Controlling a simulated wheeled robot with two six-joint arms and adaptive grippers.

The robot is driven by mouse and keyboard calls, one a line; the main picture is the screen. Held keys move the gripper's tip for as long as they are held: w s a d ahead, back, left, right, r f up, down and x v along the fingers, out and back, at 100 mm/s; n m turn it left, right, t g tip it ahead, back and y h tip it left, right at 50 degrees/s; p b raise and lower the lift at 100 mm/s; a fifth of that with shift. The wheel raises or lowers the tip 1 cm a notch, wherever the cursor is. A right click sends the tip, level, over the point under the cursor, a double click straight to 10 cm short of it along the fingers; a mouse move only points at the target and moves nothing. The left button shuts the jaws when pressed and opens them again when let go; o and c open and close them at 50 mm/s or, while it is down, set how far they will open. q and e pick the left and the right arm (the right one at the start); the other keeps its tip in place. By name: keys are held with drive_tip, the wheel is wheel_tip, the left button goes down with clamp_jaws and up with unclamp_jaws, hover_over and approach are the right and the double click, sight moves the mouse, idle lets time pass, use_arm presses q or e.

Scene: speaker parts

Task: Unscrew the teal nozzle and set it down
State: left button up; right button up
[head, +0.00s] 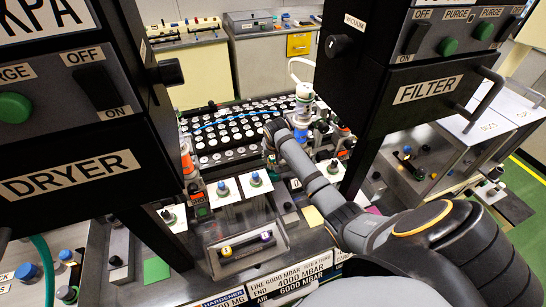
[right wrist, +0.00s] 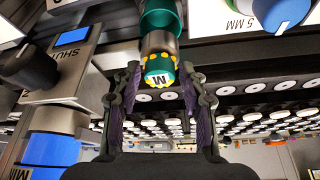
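The teal nozzle (right wrist: 158,70) shows in the right wrist view, with yellow dots around it and a yellow end marked M. It sits on a metal collar (right wrist: 159,42) under a larger teal body (right wrist: 160,16). My right gripper (right wrist: 160,79) is open, with one dark finger on each side of the nozzle's end and visible gaps between. In the head view my right gripper (head: 272,140) is small at the end of the arm, near the black rack; its fingers and the nozzle are hard to make out there. My left gripper is not in view.
A black rack (head: 232,133) with rows of white discs lies behind the gripper. The DRYER cabinet (head: 75,170) and FILTER cabinet (head: 425,90) stand left and right. In the right wrist view, a blue-banded knob unit (right wrist: 60,140) is left and a blue knob (right wrist: 282,12) upper right.

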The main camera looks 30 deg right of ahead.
drive_tip(key=c, duration=0.6)
drive_tip(key=shift+o, duration=0.2)
drive_tip(key=n+y, duration=0.1)
drive_tip(key=n, duration=0.2)
drive_tip(key=shift+s+d, duration=0.1)
drive_tip(key=shift+d, duration=0.1)
drive_tip(key=n+y, duration=0.1)
drive_tip(key=n, duration=0.3)
drive_tip(key=shift+d+t+y, duration=0.15)
drive_tip(key=shift+t+y, duration=0.15)
drive_tip(key=shift+y, duration=0.1)
drive_tip(key=n, duration=0.2)
drive_tip(key=n+g+y, duration=0.1)
drive_tip(key=n, duration=0.2)
drive_tip(key=shift+y, duration=0.3)
drive_tip(key=o, duration=0.6)
drive_tip(key=shift+o, duration=0.2)
